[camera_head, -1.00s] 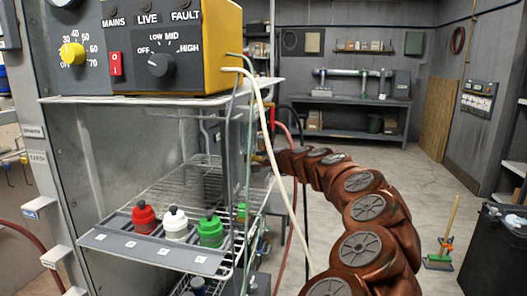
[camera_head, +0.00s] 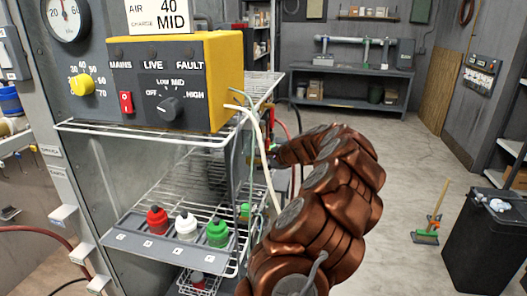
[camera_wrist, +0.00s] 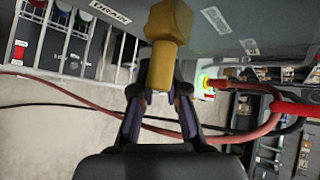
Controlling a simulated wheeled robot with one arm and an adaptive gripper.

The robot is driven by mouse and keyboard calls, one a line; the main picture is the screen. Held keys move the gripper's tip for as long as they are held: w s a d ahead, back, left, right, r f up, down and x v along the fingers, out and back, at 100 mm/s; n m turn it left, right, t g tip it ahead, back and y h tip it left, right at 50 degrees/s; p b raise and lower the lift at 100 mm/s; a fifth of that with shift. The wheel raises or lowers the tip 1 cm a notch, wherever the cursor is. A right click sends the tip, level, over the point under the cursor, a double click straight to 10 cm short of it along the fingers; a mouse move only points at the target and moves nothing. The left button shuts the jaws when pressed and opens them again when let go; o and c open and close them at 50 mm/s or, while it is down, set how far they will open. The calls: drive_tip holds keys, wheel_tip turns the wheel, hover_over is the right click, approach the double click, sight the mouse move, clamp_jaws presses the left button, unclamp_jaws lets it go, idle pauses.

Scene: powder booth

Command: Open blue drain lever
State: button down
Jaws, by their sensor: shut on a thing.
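In the wrist view, my gripper (camera_wrist: 163,88) is shut on a brass-yellow block-like piece (camera_wrist: 166,32), whose lower end sits between the two dark fingers. A white DRAIN label (camera_wrist: 110,11) is on the grey surface just left of this piece. I cannot make out a blue lever; any blue part at the fingers is hidden or too dark to tell. In the head view, my brown arm reaches behind the right side of the wire-shelf cart, and my gripper is not clearly seen there.
A red hose (camera_wrist: 90,100) and a black cable run behind the fingers. In the head view, a yellow control box (camera_head: 212,80) stands on the cart above red, white and green bottles (camera_head: 187,228). Pale cables hang by my arm.

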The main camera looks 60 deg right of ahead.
drive_tip(key=m+y+p, duration=0.1)
drive_tip(key=p, duration=0.2)
drive_tip(key=g+y+p, duration=0.1)
drive_tip(key=y+p, duration=0.1)
drive_tip(key=p, duration=0.1)
drive_tip(key=shift+s+a+f+m+g+p, duration=0.15)
drive_tip(key=shift+a+m+g+p, duration=0.15)
drive_tip(key=shift+a+m+p, duration=0.1)
drive_tip(key=shift+s+a+f+m+g+y+p, duration=0.2)
drive_tip(key=shift+a+m+g+y+p, duration=0.25)
drive_tip(key=shift+y+p, duration=0.35)
drive_tip(key=shift+s+a+f+m+g+y+p, duration=0.15)
drive_tip(key=shift+m+g+y+p, duration=0.1)
drive_tip(key=shift+m+y+p, duration=0.5)
drive_tip(key=shift+w+a+y, duration=0.1)
drive_tip(key=shift+y, duration=0.35)
drive_tip(key=c, duration=1.2)
unclamp_jaws()
drive_tip(key=shift+v, duration=5.95)
drive_tip(key=shift+r, duration=0.1)
